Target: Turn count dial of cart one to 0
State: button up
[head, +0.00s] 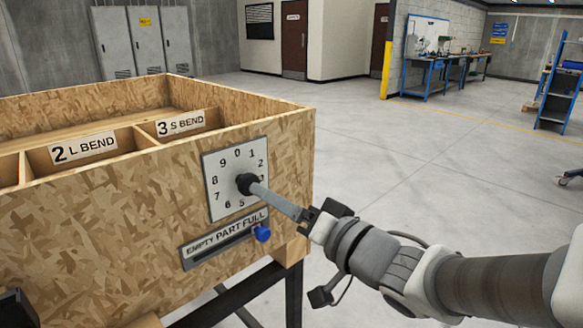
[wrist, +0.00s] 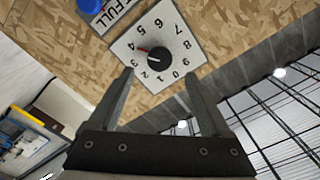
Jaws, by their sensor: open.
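The count dial is a pale square plate (head: 222,203) on the front of a chipboard cart, marked 0 to 9 around a black round knob (head: 246,184). In the wrist view the dial plate (wrist: 193,55) shows tilted, with the knob (wrist: 155,60) at its middle. A red mark at the knob's edge points toward about the 4. My gripper (wrist: 158,73) is open, with its two fingers spread to either side of the knob in that view. In the head view my gripper (head: 262,192) overlaps the knob, so contact cannot be told.
Below the dial is an EMPTY, PART, FULL slider strip (head: 215,240) with a blue knob (head: 263,233) at the FULL end. The cart's bins (head: 85,152) carry labels 2 L BEND and 3 S BEND. Open floor (head: 400,170) lies to the right.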

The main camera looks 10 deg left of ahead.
aim_at(251, 195)
jog(key=x, duration=0.8)
jog(key=shift+d, duration=0.1)
grip_shut()
jog(key=shift+f+n, duration=0.1)
jog(key=shift+n, duration=0.2)
